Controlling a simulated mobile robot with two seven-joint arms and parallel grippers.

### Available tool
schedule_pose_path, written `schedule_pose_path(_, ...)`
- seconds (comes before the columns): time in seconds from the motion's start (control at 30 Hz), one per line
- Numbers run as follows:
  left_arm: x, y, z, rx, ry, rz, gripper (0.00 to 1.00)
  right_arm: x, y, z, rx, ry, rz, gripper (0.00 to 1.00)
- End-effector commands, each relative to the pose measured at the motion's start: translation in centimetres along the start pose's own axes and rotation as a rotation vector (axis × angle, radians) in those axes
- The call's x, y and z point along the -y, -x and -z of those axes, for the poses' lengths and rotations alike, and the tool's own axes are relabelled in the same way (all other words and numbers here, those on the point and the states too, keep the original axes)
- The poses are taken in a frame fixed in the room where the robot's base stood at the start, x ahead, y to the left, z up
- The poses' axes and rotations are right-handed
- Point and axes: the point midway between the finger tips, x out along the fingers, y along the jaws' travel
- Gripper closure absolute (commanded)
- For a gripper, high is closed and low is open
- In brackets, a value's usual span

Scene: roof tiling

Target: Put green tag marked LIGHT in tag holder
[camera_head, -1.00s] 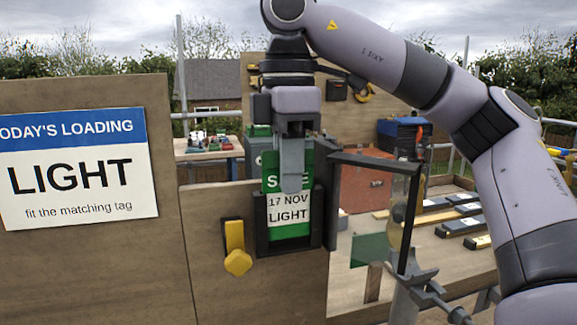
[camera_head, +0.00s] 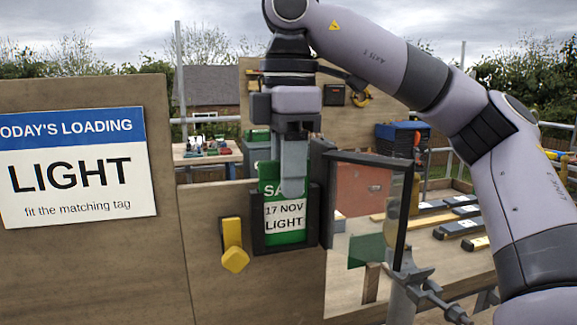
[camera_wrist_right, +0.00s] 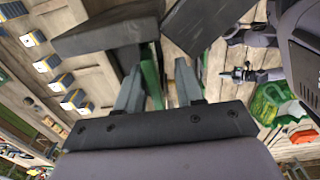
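The green tag marked LIGHT (camera_head: 285,236) stands upright in the black tag holder (camera_head: 314,215) on the wooden panel. Its white label reads 17 NOV LIGHT, and its top stands above the holder's front rim. My right gripper (camera_head: 292,188) points down at the tag's upper part, and one finger hides some of the top lettering. In the right wrist view, my right gripper (camera_wrist_right: 158,88) has its fingers apart. The tag's green edge (camera_wrist_right: 151,78) lies near the left finger, with a gap to the right finger. My left gripper is not in view.
A dark-framed flap (camera_head: 401,210) stands out to the right of the holder. A yellow latch (camera_head: 233,245) is on the panel to its left. A sign (camera_head: 75,168) reads LIGHT. A workbench (camera_head: 450,270) with several blocks lies behind at the right.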

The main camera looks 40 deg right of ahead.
Motion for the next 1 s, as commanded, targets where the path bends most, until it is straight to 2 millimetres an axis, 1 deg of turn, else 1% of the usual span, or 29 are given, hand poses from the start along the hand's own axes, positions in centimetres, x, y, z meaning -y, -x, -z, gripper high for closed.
schedule_pose_path(0.03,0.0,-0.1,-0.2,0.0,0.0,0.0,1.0,-0.2,-1.5,0.0,0.018,0.004,0.024,0.54)
schedule_pose_path(0.17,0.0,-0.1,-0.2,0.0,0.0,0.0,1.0,-0.2,-1.5,0.0,0.018,0.005,0.022,0.54)
schedule_pose_path(0.27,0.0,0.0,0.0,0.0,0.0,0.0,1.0,-0.2,-1.0,0.1,0.017,0.006,0.02,0.54)
schedule_pose_path(0.37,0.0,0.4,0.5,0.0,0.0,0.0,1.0,-0.1,0.2,0.1,0.015,0.005,0.015,0.54)
schedule_pose_path(0.6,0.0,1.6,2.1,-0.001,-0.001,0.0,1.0,0.4,4.7,0.0,0.005,0.002,-0.001,0.54)
schedule_pose_path(0.7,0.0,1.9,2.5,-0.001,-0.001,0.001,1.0,0.6,6.1,0.0,0.004,0.002,-0.005,0.54)
schedule_pose_path(0.83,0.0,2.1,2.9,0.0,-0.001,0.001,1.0,0.8,7.2,0.0,0.001,0.002,-0.007,0.54)
schedule_pose_path(1.0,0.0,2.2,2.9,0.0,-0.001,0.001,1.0,0.9,7.5,0.0,0.0,0.002,-0.008,0.54)
